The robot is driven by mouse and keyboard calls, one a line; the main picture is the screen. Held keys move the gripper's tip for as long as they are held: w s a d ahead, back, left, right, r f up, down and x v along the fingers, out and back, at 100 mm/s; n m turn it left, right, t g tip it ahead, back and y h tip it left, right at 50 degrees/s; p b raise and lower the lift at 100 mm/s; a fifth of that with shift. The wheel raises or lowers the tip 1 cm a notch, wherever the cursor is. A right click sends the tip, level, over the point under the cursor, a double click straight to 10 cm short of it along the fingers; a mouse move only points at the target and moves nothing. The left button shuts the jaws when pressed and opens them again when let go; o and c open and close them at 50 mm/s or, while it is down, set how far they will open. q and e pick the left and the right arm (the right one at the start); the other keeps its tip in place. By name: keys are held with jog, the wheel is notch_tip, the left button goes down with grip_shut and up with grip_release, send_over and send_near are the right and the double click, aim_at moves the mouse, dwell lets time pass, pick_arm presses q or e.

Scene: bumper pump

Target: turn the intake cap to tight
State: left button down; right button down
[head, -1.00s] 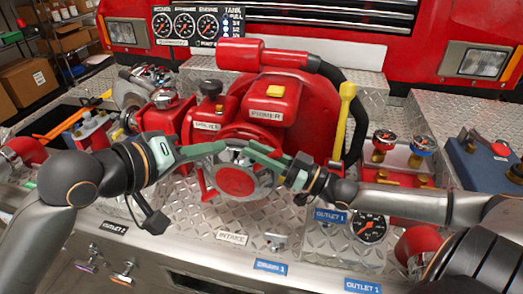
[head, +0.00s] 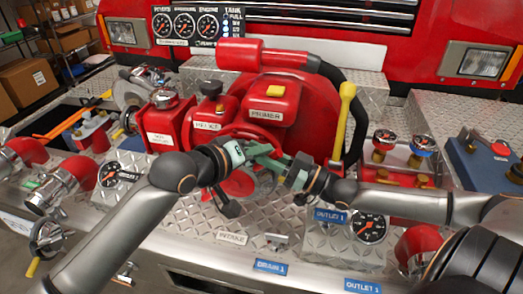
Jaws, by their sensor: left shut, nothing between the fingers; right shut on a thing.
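The intake cap (head: 239,184) is a red disc with a silver rim, low on the front of the red pump above the INTAKE label (head: 232,238). My grippers and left wrist hide much of it. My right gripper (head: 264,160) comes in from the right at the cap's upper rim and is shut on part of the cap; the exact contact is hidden. My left gripper (head: 258,151) comes in from the left, shut and empty, in front of the cap's top. The two grippers' green fingers overlap in view, and I cannot tell whether they touch.
The red pump body (head: 318,115) rises behind the grippers, with a yellow-handled lever (head: 345,108) at its right. A gauge (head: 370,228) and a red outlet (head: 418,243) lie at the right.

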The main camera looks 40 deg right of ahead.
pick_arm(q)
jog(key=shift+s+d+f, duration=0.1)
jog(key=shift+d+f, duration=0.05)
jog(key=shift+s+d+f, duration=0.45)
jog(key=shift+s+f, duration=0.15)
jog(key=shift+s, duration=0.1)
pick_arm(e)
jog(key=shift+s+a+r, duration=0.1)
jog(key=shift+a+r, duration=0.1)
jog(key=c, duration=1.1)
grip_release()
pick_arm(q)
jog(key=shift+w, duration=0.15)
pick_arm(e)
jog(key=o, duration=0.4)
jog(key=shift+d, duration=0.15)
pick_arm(q)
jog(key=shift+w, duration=0.1)
jog(key=shift+w+a, duration=0.1)
pick_arm(e)
jog(key=shift+f, duration=0.1)
